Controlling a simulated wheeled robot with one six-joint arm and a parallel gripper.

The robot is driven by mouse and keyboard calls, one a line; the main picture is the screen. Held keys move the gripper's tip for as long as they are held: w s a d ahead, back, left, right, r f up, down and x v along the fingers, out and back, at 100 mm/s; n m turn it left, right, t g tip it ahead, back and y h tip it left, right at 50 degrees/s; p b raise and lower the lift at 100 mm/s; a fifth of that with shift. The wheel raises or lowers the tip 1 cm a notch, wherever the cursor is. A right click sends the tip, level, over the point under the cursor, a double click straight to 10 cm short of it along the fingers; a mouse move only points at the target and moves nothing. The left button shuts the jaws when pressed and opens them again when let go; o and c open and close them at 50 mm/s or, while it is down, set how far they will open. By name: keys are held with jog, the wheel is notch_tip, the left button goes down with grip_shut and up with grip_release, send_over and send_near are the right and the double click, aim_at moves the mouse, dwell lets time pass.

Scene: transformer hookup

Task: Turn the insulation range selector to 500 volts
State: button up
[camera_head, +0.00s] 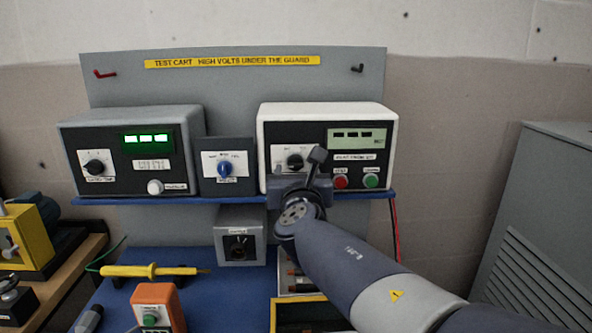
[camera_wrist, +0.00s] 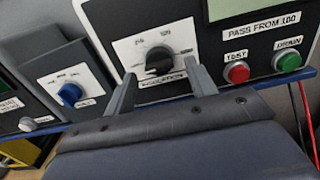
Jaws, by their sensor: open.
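The insulation range selector is a black knob (camera_wrist: 159,60) on a white dial plate, on the dark front of the white-cased meter (camera_head: 330,115). In the head view the knob (camera_head: 294,161) shows just left of my wrist. My gripper (camera_wrist: 160,82) is open and empty, its two fingers pointing at the panel. The left fingertip is left of and below the knob, and the right fingertip is at its lower right. The fingers look apart from the knob. The printed voltage marks are too small to read. In the head view my wrist hides the lower part of the dial area.
Right of the selector are a red TEST button (camera_wrist: 236,72) and a green button (camera_wrist: 289,62). A blue knob (camera_wrist: 70,94) sits on a smaller box to the left. A blue shelf (camera_head: 130,200) edge runs below the meters. Red and black cables hang at right.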

jog(key=shift+w, duration=1)
jog(key=shift+c, duration=0.4)
jog(key=c, duration=0.9)
